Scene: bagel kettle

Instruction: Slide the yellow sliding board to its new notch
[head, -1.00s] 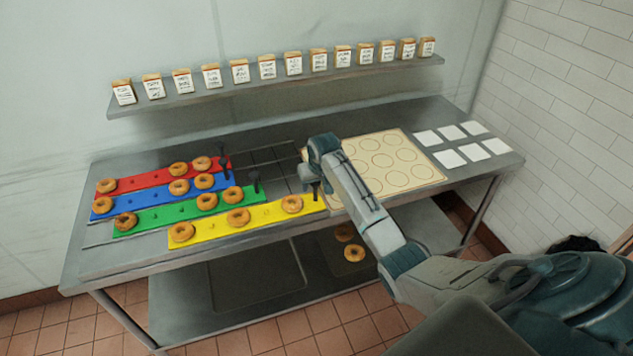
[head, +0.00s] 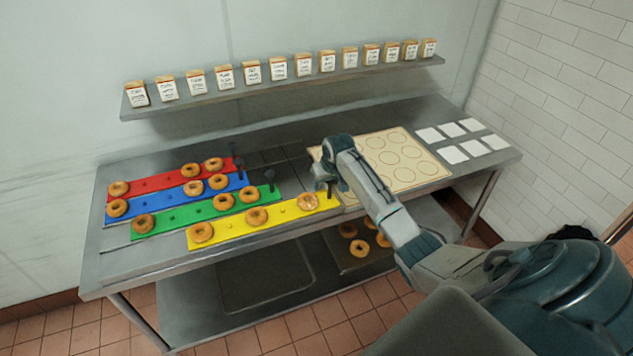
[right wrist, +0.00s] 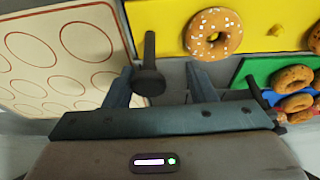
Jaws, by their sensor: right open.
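The yellow sliding board (head: 280,219) lies at the table's front edge in the head view, with several bagels spaced along it. A dark upright handle (head: 331,190) stands at its right end. My right gripper (head: 327,184) is at that handle, pointing down. In the right wrist view the handle (right wrist: 150,78) stands between the two open fingers, with a gap on each side. A speckled bagel (right wrist: 213,31) sits on the yellow board (right wrist: 160,35) close to the handle. My left gripper is not in view.
Green (head: 174,219), blue (head: 160,197) and red (head: 160,181) boards with bagels lie behind the yellow one, with dark handles. A circle-marked mat (head: 432,169) lies right of the gripper, with white squares (head: 454,155) beyond. Bagels sit on the lower shelf.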

